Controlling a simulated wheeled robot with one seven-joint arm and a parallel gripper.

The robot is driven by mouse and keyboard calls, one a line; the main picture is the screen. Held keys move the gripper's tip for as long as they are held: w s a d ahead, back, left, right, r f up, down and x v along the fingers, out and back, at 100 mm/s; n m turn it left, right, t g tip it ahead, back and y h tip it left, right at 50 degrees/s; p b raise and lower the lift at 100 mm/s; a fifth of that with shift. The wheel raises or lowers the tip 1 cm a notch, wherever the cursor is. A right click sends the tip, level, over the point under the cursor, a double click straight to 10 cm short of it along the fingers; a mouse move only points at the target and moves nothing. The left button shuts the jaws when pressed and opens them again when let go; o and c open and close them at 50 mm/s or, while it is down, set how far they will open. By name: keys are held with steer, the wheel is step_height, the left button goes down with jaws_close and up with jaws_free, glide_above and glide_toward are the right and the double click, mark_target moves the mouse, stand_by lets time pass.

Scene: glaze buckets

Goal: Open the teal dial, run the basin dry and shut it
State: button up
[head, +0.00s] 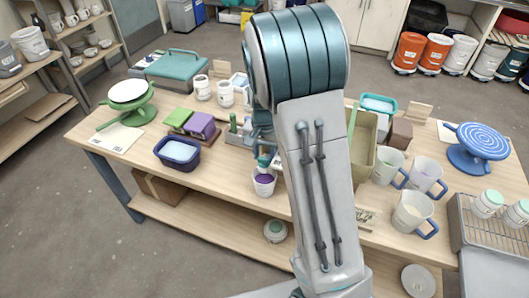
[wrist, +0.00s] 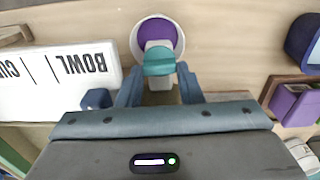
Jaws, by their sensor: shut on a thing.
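The teal dial (wrist: 159,62) sits between the two fingers of my gripper (wrist: 160,78) in the wrist view, and the fingers are shut on it. A white cup or bucket with purple glaze (wrist: 158,36) lies just beyond and partly under the dial. In the head view the purple-filled white bucket (head: 264,182) stands near the table's front edge, with the teal dial (head: 264,160) just above it and my gripper (head: 263,148) at the dial. I cannot make out the basin for certain; my arm hides much of that area.
A dark blue tub (head: 178,152) and purple block (head: 201,125) stand left of the bucket. An olive bin (head: 362,142) and several mugs (head: 413,212) stand right of my arm. In the wrist view a white lettered sign (wrist: 60,80) lies close on the left.

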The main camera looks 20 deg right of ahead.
mark_target(263, 158)
steer(key=shift+s+a+f+m, duration=0.2)
steer(key=shift+s+a+m, duration=0.1)
steer(key=shift+m, duration=0.1)
steer(key=o, duration=0.7)
steer(key=shift+d+r, duration=0.1)
steer(key=shift+r, duration=0.05)
steer(key=shift+w+r+p, duration=0.15)
steer(key=shift+r+p, duration=0.35)
step_height(263, 158, up, 7)
steer(key=p, duration=0.5)
